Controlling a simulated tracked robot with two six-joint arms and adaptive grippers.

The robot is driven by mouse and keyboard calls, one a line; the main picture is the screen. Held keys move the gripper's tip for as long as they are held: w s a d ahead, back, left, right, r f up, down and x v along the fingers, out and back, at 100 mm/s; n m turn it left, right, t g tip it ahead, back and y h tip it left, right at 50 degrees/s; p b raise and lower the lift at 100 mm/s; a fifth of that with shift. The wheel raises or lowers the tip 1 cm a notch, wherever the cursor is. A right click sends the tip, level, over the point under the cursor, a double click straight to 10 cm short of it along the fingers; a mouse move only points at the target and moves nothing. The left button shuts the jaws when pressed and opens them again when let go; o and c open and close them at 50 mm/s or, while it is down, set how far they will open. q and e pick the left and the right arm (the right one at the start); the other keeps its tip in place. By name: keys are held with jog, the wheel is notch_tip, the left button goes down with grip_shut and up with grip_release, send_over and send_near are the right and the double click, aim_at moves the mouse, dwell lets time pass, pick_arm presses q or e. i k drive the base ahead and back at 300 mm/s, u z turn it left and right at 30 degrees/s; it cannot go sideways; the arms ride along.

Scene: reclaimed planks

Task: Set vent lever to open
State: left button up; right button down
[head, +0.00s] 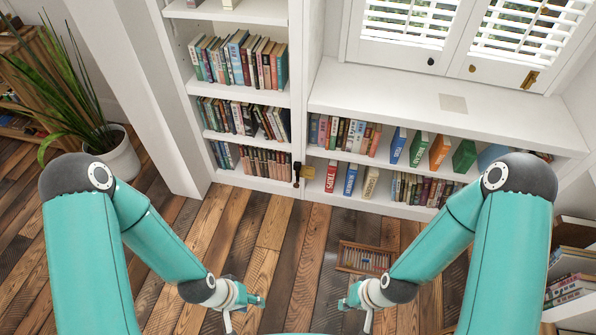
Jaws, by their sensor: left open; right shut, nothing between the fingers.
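A small black lever-like piece (297,171) stands upright at the front edge of the bookcase, beside a brass-coloured plate (309,172). It may be the vent lever, but it is too small to read its setting. A wooden-framed grille (366,258) lies flat on the floor, right of centre. My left gripper (250,306) is open and empty over the floor, below and left of the lever. My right gripper (355,308) is shut and empty, just below the grille in the picture. Neither gripper touches the lever or the plate.
A white bookcase (241,91) and a low shelf unit (400,93) full of books stand ahead. White shutters (412,22) are above. A potted plant (118,158) is at left, and stacked books (570,285) are at lower right.

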aim_at(297, 166)
jog(key=z, duration=0.2)
jog(key=k, duration=0.75)
jog(key=u, duration=0.25)
jog(key=i, duration=0.75)
jog(key=z, duration=0.15)
jog(key=k, duration=0.45)
jog(key=z, duration=0.4)
jog(key=i, duration=1.05)
jog(key=z, duration=0.45)
